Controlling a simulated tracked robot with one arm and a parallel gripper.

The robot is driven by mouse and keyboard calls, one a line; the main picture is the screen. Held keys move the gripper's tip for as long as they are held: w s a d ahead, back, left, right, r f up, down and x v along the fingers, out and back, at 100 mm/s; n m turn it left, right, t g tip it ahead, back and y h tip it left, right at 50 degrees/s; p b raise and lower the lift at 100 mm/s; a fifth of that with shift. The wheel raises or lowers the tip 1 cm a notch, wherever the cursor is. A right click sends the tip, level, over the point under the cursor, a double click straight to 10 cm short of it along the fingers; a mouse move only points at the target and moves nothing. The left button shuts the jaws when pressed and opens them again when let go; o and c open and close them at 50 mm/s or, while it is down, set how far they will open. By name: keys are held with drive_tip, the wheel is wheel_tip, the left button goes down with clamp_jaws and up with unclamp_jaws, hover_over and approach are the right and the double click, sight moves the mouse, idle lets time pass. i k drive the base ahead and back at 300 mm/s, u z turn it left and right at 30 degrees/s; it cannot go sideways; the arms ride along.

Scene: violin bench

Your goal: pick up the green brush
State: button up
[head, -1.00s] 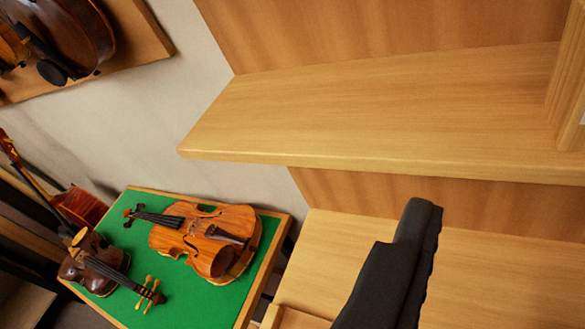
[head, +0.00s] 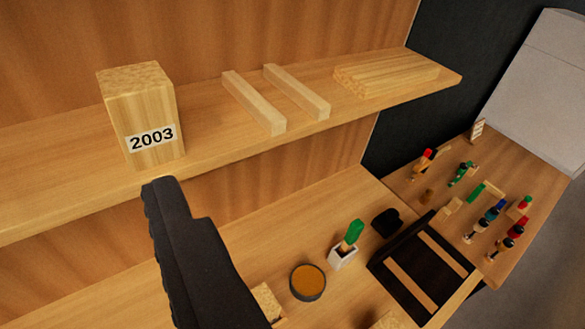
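A green-topped item that looks like the green brush (head: 353,235) stands in a small white cup (head: 343,257) on the lower bench, right of the middle in the head view. It leans slightly. My gripper (head: 188,245) shows as one dark finger shape at lower left, in front of the shelf and bench. It is to the left of the brush and apart from it. Nothing shows held. A second finger is not visible, so I cannot tell its opening.
A shelf (head: 225,135) above carries a wooden block marked 2003 (head: 140,115), two wooden strips and a stack of boards (head: 385,75). Near the cup are a round amber-topped tin (head: 308,282), a black object (head: 386,221) and a black tray (head: 400,275). A side table (head: 530,180) holds several small tools.

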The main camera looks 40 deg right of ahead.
sight(356, 228)
drive_tip(key=z, duration=1.05)
